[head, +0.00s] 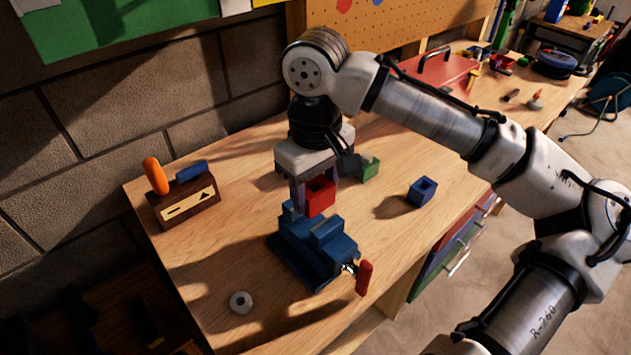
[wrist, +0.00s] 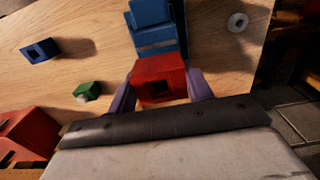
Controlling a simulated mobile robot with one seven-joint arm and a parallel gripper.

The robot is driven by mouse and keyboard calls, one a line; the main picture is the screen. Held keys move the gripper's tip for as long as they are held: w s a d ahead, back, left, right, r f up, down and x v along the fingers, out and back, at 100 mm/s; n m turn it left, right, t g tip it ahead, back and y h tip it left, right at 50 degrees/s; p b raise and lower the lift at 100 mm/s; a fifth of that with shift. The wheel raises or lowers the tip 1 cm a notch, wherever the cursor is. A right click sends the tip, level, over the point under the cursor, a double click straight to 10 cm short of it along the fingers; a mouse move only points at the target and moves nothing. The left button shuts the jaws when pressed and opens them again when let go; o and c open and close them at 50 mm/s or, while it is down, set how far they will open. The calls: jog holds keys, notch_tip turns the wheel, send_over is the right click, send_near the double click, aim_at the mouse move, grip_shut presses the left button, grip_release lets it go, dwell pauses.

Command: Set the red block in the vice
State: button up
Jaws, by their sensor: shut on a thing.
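The red block (head: 320,196) has a square hole in its face. My gripper (head: 310,194) is shut on it, with a purple finger on each side. In the wrist view the red block (wrist: 160,80) sits between the two fingers (wrist: 161,88). The blue vice (head: 318,246) stands on the workbench, with a red handle (head: 364,278) at its front right. In the head view the block overlaps the back edge of the vice. In the wrist view the vice (wrist: 153,28) lies just beyond the block. I cannot tell whether they touch.
A blue block (head: 422,191) and a green block (head: 369,168) stand to the right. A wooden holder (head: 184,204) with orange and blue handles stands at the left. A grey ring (head: 241,302) lies near the front left. A red toolbox (head: 437,72) is farther back.

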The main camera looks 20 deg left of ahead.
aim_at(316, 215)
jog(key=shift+f+b, duration=1.65)
jog(key=shift+f, duration=1.55)
jog(key=o, duration=1.1)
jog(key=shift+c, duration=0.2)
notch_tip(316, 215, up, 14)
jog(key=shift+f, duration=0.1)
